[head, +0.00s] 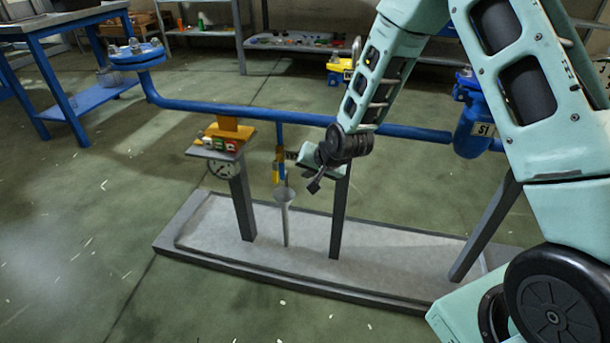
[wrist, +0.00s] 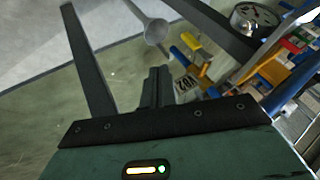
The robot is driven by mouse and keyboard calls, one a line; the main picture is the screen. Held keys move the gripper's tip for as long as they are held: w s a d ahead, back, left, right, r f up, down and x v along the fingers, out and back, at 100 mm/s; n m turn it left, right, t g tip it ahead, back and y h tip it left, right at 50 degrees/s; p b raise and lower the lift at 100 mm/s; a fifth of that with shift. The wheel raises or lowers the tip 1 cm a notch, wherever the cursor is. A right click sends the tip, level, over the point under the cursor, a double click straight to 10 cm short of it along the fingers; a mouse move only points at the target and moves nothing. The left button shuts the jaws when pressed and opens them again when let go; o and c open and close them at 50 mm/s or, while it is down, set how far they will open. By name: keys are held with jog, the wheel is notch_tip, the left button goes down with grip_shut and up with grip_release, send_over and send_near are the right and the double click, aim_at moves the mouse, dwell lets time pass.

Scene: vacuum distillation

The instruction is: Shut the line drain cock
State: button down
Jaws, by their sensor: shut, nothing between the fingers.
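The line drain cock (head: 280,158) sits on a short blue drop pipe below the long blue line (head: 235,110), above a grey funnel (head: 284,197). Its yellow lever (head: 276,173) appears to point down along the drop pipe. In the wrist view the cock's yellow and blue parts (wrist: 191,41) show just right of the fingertips, next to the funnel mouth (wrist: 157,31). My gripper (head: 314,186) is right of the cock in the head view, apart from it. In the wrist view its fingers (wrist: 156,75) are together and empty. A small tag (wrist: 187,88) is partly hidden behind them.
Grey posts (head: 340,210) rise from the plinth (head: 300,258). A blue strainer body marked S1 (head: 474,125) is at right. Floor in front is clear.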

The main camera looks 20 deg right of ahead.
aim_at(275, 173)
jog(key=w+a+f+b, duration=0.3)
jog(key=w+a+f, duration=0.1)
jog(key=w+f, duration=0.1)
jog(key=shift+w+a+f+b, duration=0.25)
jog(key=shift+w+b, duration=0.1)
jog(key=shift+w, duration=0.45)
jog(key=shift+w+a+f+t+y+b, duration=0.15)
jog(key=shift+f+t+y+b, duration=0.25)
jog(key=shift+b, duration=0.4)
jog(key=w+a+m+t+y+b, duration=0.3)
jog(key=a+m+t+y+b, duration=0.2)
jog(key=t+y+b, duration=0.3)
jog(key=r+t+b, duration=0.1)
jog(key=t+b, duration=0.1)
jog(key=b, duration=0.1)
jog(key=shift+w+t, duration=0.25)
jog(key=shift+t, duration=0.15)
jog(key=shift+b, duration=0.3)
dwell(0.4)
